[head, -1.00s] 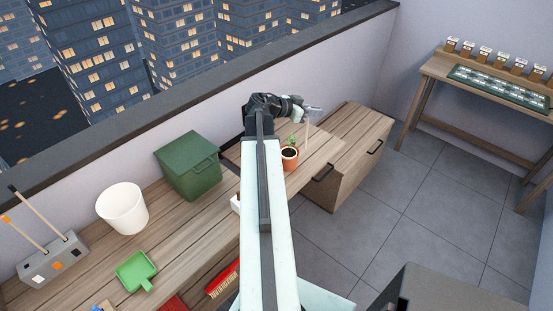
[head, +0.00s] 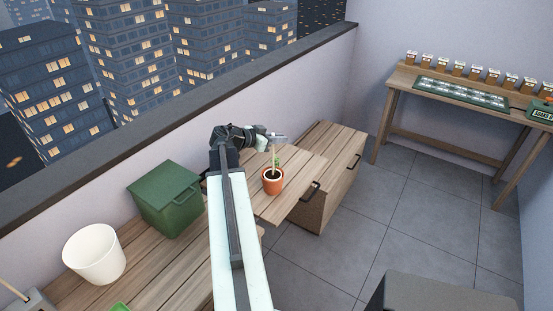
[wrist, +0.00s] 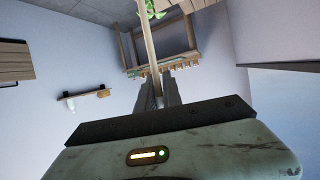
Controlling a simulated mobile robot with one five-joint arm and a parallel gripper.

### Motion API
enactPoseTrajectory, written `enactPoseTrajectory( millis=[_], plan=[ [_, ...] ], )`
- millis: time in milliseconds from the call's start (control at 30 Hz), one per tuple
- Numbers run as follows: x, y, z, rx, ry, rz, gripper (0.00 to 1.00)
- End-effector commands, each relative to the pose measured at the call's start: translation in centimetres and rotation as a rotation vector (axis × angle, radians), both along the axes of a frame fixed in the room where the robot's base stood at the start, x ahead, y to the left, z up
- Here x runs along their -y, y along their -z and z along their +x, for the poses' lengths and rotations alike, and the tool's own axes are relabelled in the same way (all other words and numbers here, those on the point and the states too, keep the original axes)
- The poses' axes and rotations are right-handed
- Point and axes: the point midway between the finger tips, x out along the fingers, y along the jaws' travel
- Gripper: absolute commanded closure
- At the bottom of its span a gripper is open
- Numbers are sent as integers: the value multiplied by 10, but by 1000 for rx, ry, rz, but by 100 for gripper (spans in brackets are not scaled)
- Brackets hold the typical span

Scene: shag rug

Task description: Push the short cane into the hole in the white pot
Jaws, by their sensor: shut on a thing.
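My gripper (head: 278,138) is shut on a thin pale wooden cane, which runs out from between the fingers in the wrist view (wrist: 149,45). In the head view the gripper is above and behind a terracotta pot (head: 272,186) with dark soil and a green seedling. The cane hangs down near the seedling; I cannot tell whether its lower end touches the soil. Green leaves (wrist: 155,9) show beside the cane's far end in the wrist view. A large white bucket-like pot (head: 95,255) stands on the bench at left; no hole in it can be made out.
A green lidded box (head: 167,198) stands between the white container and my arm. A wooden cabinet (head: 335,180) is beyond the terracotta pot. A side table (head: 455,105) with several small boxes stands at right. Grey floor between is open.

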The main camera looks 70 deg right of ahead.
Motion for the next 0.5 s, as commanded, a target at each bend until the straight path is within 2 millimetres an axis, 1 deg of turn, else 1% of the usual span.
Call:
enactPoseTrajectory(
  millis=[67,133,300,367,500],
  plan=[
    [-1,3,1,8,1,6,100],
    [-1,11,1,10,1,7,100],
    [-1,41,2,9,0,7,100],
    [-1,44,2,9,-1,6,100],
    [-1,38,2,7,-1,6,100]
  ],
)
